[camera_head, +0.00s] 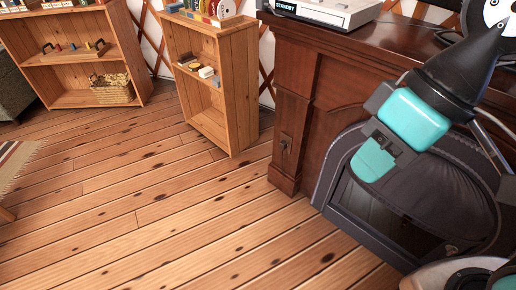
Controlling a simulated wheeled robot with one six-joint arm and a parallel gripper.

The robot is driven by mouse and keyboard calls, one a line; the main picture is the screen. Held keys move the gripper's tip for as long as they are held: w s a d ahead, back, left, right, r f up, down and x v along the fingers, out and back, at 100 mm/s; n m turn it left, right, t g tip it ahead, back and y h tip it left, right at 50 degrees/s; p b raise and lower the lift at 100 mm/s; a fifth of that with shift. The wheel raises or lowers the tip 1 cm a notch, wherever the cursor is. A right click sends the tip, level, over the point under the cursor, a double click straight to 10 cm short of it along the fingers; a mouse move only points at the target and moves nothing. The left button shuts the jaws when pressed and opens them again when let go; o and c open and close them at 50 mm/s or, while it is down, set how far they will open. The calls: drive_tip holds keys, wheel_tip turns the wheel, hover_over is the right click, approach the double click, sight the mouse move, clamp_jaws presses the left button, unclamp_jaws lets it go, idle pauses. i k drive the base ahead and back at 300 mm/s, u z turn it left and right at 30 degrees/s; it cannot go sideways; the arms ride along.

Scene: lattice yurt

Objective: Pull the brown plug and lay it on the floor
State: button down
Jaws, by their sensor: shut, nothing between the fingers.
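The brown plug (285,142) shows as a small dark brown shape low on the front face of the dark wooden desk's left pillar. It seems to sit in a small socket plate there, but it is too small for me to tell how deep. No cord from it can be made out clearly. My arm, black and grey with teal parts, fills the right side of the view, to the right of the plug and apart from it in the picture. I cannot make out my gripper's fingers in this view.
The plank floor (165,225) is clear across the lower left and middle. The dark desk (322,85) carries a white device (325,12). A narrow wooden shelf (239,90) stands left of the desk. A wider shelf (75,57) holds a basket (112,89). A rug (14,165) lies far left.

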sight(283, 145)
drive_tip(key=u, duration=1.6)
drive_tip(key=i, duration=3.1)
drive_tip(key=z, duration=3.45)
